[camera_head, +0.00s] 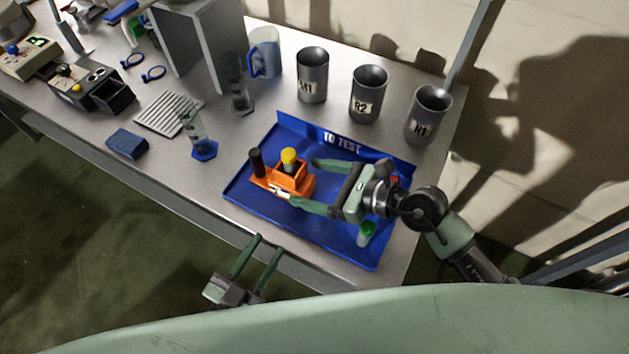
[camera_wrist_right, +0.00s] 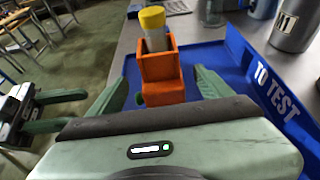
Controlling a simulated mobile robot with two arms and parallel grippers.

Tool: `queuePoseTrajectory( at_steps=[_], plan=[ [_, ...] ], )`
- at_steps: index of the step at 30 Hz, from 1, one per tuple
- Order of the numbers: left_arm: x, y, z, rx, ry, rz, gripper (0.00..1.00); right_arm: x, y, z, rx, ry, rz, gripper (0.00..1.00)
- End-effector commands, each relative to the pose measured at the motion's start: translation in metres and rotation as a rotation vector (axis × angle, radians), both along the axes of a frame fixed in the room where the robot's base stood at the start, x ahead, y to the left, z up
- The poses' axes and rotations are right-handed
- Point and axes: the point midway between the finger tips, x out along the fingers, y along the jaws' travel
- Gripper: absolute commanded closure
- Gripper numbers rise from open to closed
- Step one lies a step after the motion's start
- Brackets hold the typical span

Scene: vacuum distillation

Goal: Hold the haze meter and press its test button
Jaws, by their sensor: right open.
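My right gripper (camera_head: 306,182) is open over the blue "TO TEST" tray (camera_head: 240,196). Its fingers are spread on either side of an orange holder (camera_head: 300,182) with a yellow-capped vial in it. The holder (camera_wrist_right: 163,90) also shows between the two fingers in the right wrist view, with no clear sign of a grip. My left gripper (camera_head: 268,246) is open and empty, off the table's front edge. I cannot tell for sure which device is the haze meter; a dark box with a yellow button (camera_head: 77,87) and a beige unit with a screen (camera_head: 30,58) stand at far left.
A black-capped item (camera_head: 256,162) stands beside the holder. A green-capped vial (camera_head: 366,232) is at the tray's near right. Metal beakers R1 (camera_head: 427,115), R2 (camera_head: 368,95) and another (camera_head: 312,76) stand behind the tray. A cylinder (camera_head: 197,135) and blue sponge (camera_head: 126,144) are to the left.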

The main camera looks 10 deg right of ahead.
Motion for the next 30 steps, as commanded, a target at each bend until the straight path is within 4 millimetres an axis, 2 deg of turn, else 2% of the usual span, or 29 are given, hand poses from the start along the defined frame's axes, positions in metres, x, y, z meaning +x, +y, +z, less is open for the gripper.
queuePoseTrajectory(
  at_steps=[5,12,18,29,30],
  plan=[
    [0.0,0.0,0.0,0.0,0.0,0.0,0.64,0.008,0.008,-0.011,-0.009,0.019,-0.004,0.2],
    [0.0,0.0,0.0,0.0,0.0,0.0,0.64,0.028,0.037,-0.024,-0.008,0.019,-0.003,0.2],
    [0.0,0.0,0.0,0.0,0.0,0.0,0.64,0.039,0.052,-0.033,-0.009,0.018,-0.004,0.2],
    [0.0,0.0,0.0,0.0,0.0,0.0,0.64,0.042,0.056,-0.035,-0.01,0.017,-0.003,0.2],
    [0.0,0.0,0.0,0.0,0.0,0.0,0.64,0.042,0.056,-0.035,-0.01,0.017,-0.003,0.28]
  ],
)
